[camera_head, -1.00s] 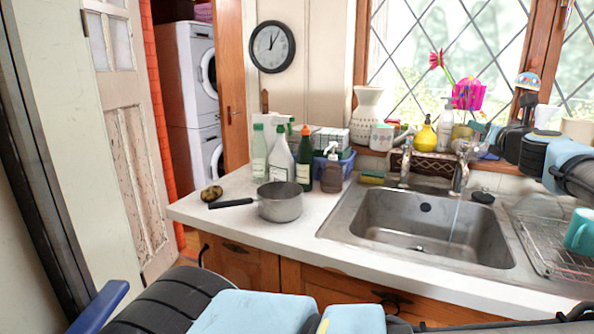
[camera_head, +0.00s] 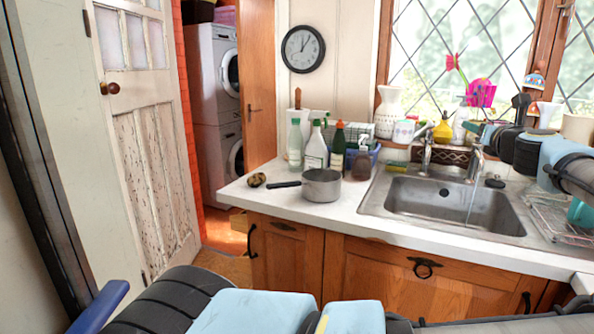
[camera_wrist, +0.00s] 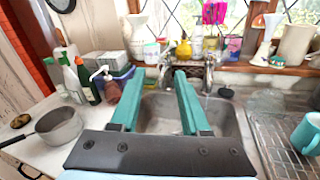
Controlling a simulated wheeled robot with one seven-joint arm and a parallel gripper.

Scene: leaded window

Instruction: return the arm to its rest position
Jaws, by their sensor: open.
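My gripper (camera_wrist: 157,76) shows in the wrist view as two teal fingers spread apart with nothing between them. They point toward the window side, above the steel sink (camera_wrist: 160,108). In the head view my arm (camera_head: 548,155) reaches in from the right edge, raised and bent over the right side of the sink (camera_head: 400,206). The fingertips are hard to make out there against the clutter on the sill. Other parts of my arm lie across the bottom of the head view. No object is held.
A saucepan (camera_head: 321,186), several bottles (camera_head: 314,150) and a tap (camera_head: 476,160) stand on the counter (camera_head: 343,206). Sill items crowd the window. A door (camera_head: 150,140) stands left; floor shows beyond the counter's left end.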

